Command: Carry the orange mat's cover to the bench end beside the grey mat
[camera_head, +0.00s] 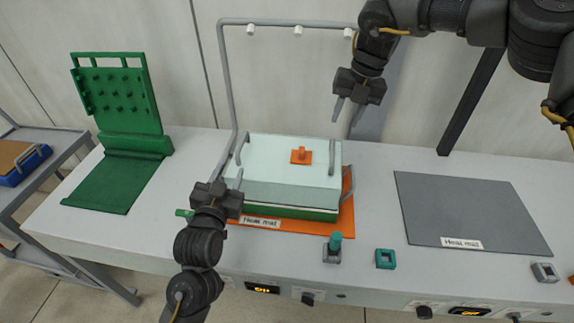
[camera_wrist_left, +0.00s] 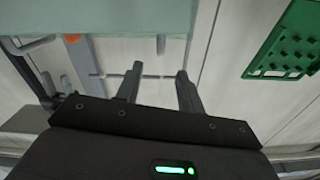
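The cover (camera_head: 290,185) is a pale mint box with grey handles and an orange tab (camera_head: 301,156) on top. It sits over a green base (camera_head: 300,212) on the orange mat (camera_head: 346,215), labelled "Heat mat". My left gripper (camera_head: 238,180) is at the cover's front left corner; the left wrist view shows its fingers (camera_wrist_left: 159,74) apart with nothing between them, and part of the pale cover (camera_wrist_left: 110,20) above. Whether it touches the cover I cannot tell. My right gripper (camera_head: 347,112) is open and empty above and behind the cover's right side. The grey mat (camera_head: 470,210) lies bare at right.
A green pegged panel (camera_head: 118,95) stands upright at the bench's left, with a green sheet (camera_head: 115,182) before it. A teal-topped knob (camera_head: 335,243) and a teal square (camera_head: 385,259) are at the front edge. A grey pipe frame (camera_head: 226,75) rises behind the cover.

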